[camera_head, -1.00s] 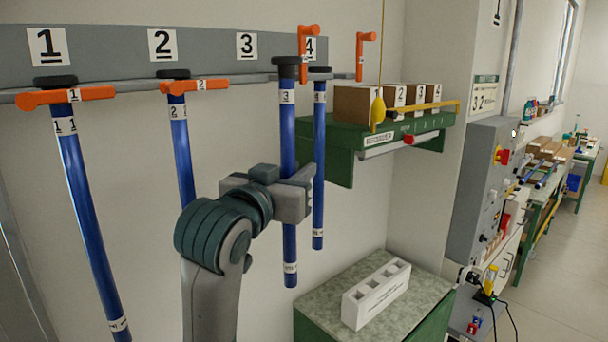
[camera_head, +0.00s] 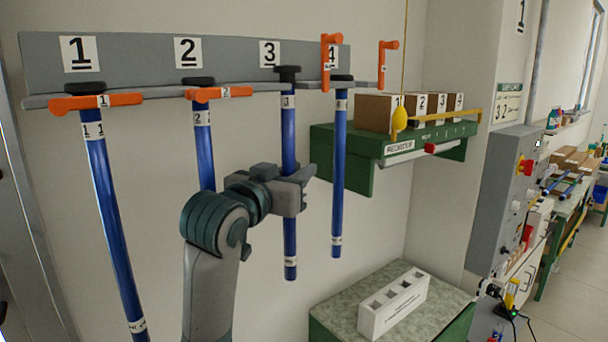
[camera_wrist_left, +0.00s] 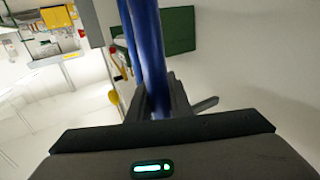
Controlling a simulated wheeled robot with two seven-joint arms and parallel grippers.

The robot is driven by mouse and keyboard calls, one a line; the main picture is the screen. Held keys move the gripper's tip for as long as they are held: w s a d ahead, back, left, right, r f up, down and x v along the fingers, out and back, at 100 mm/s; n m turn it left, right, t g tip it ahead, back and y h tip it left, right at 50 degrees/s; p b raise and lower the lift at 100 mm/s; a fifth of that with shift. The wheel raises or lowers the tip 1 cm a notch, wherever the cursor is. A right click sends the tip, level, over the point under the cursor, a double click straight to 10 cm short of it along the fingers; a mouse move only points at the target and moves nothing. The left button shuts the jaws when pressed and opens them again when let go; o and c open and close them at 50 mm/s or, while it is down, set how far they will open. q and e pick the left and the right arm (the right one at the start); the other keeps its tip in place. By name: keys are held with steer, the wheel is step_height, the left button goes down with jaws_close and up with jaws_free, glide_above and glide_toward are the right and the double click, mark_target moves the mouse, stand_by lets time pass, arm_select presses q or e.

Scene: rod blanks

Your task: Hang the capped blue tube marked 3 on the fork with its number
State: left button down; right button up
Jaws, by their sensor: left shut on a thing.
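The capped blue tube marked 3 (camera_head: 289,135) hangs nearly upright in my left gripper (camera_head: 291,186), which is shut around it below its middle. Its black cap (camera_head: 288,72) is at the grey rail, just right of and below the number 3 plate (camera_head: 269,53). The cap looks slightly higher than its neighbours' caps; I cannot tell whether it rests on the fork, which is hidden behind the tube. The held tube also shows in the left wrist view (camera_wrist_left: 151,60). An orange latch (camera_head: 330,62) stands raised right of the tube. My right gripper is out of view.
Blue tubes 1 (camera_head: 108,190), 2 (camera_head: 203,145) and 4 (camera_head: 339,170) hang on the rail, 4 close on the right. Orange latches lie across 1 and 2; another (camera_head: 386,62) is raised. A green shelf (camera_head: 345,165) with boxes and a white block (camera_head: 393,303) stand right.

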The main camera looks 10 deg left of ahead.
arm_select(q)
steer(key=shift+w+a+f, duration=0.55)
steer(key=shift+a, duration=0.2)
steer(key=c, duration=1.5)
jaws_free()
steer(key=shift+c, duration=0.2)
steer(key=shift+f, duration=0.1)
